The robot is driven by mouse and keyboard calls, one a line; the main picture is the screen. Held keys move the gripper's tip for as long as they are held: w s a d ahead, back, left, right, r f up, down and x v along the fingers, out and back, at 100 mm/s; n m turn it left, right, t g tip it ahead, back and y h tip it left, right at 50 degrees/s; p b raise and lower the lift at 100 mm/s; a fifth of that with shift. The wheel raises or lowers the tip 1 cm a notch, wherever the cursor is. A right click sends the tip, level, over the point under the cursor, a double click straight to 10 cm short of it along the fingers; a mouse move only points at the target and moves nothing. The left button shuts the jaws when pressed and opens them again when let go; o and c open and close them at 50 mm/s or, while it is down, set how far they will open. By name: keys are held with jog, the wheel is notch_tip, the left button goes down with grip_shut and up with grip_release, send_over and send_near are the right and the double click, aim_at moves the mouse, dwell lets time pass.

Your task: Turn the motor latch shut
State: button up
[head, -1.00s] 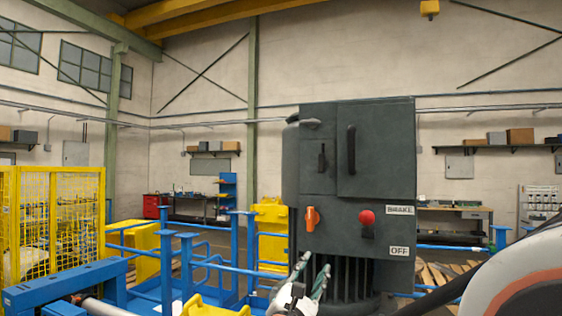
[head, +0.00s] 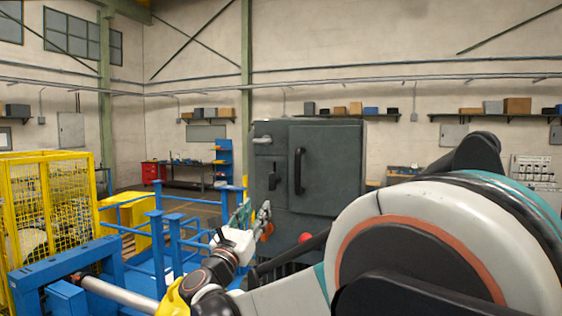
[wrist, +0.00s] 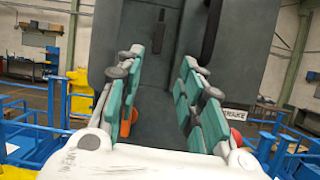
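The dark grey motor cabinet (head: 335,170) stands upright at the centre of the head view. A small black latch handle (head: 272,181) points vertically on its left panel; it also shows in the wrist view (wrist: 160,33). Which fitting is the motor latch is not labelled. An orange knob (head: 268,232) sits lower on the face, partly behind my gripper (head: 255,212). In the wrist view, the knob (wrist: 126,123) shows beside the left finger. My gripper (wrist: 166,90) is open, its teal-padded fingers spread apart before the cabinet face, with nothing between them. Contact cannot be told.
A long black vertical handle (head: 299,171) is on the cabinet door. A red button (head: 305,238) sits low, right of the orange knob. Blue railings (head: 160,230) and a yellow mesh cage (head: 55,210) stand at left. My arm covers the lower right.

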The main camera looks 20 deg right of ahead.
aim_at(270, 182)
jog(key=shift+n, duration=0.3)
jog(key=p+x, duration=0.1)
jog(key=x, duration=0.3)
jog(key=p+x, duration=0.1)
jog(key=x, duration=0.4)
jog(key=r+p+x, duration=0.1)
jog(key=x, duration=0.4)
jog(key=shift+a+r+p, duration=0.1)
jog(key=shift+a+p, duration=0.15)
jog(key=shift+p, duration=0.15)
grip_shut()
